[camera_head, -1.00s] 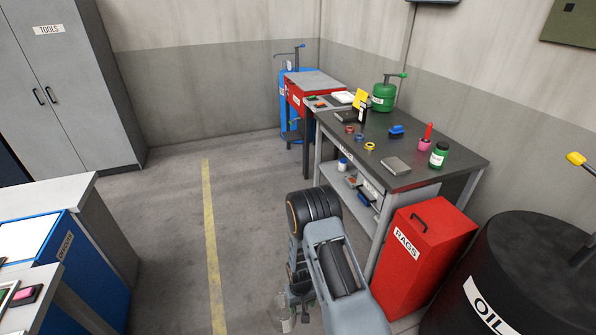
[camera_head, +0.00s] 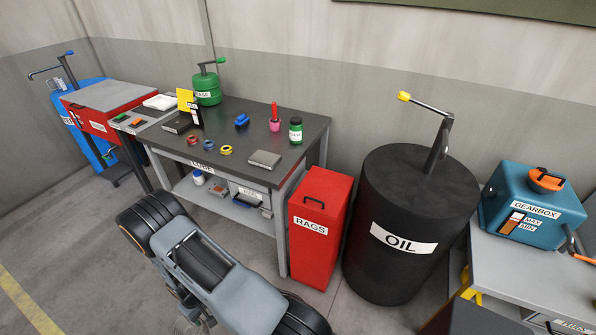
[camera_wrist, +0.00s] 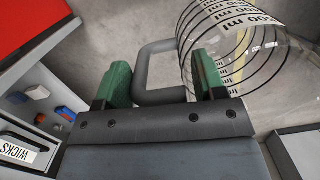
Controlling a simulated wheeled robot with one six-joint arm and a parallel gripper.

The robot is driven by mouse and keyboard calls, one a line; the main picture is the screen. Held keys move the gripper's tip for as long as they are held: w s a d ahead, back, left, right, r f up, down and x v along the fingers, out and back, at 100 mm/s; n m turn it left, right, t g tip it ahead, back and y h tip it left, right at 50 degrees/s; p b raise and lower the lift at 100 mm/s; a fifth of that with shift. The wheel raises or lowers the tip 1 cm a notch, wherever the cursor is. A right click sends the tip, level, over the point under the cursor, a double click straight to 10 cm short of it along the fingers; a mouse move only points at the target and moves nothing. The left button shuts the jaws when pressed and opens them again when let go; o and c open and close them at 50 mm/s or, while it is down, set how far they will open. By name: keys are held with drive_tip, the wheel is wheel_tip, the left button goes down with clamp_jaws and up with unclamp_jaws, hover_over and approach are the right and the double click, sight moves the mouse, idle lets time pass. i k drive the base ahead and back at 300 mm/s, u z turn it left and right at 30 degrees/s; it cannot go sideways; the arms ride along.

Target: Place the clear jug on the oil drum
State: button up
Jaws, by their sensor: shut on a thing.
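The clear jug (camera_wrist: 255,60) shows in the wrist view, with black rings and a white scale marked in ml. My gripper (camera_wrist: 160,85) has green fingertips on either side of the jug's grey handle (camera_wrist: 158,58) and is shut on it. In the head view, my arm hides most of the gripper and jug at the bottom left. The oil drum (camera_head: 408,290) is a black cylinder labelled OIL, standing right of the centre in the head view. A crank pump with a yellow grip rises from the far part of its top. The near part of its top is bare.
A red RAGS bin (camera_head: 313,255) stands left of the drum. A dark workbench (camera_head: 235,130) bears several small items. A teal gearbox (camera_head: 520,205) sits on a grey table (camera_head: 540,270) at the right. Open floor lies at the lower left.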

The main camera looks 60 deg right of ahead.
sight(427, 199)
drive_tip(key=z, duration=1.7)
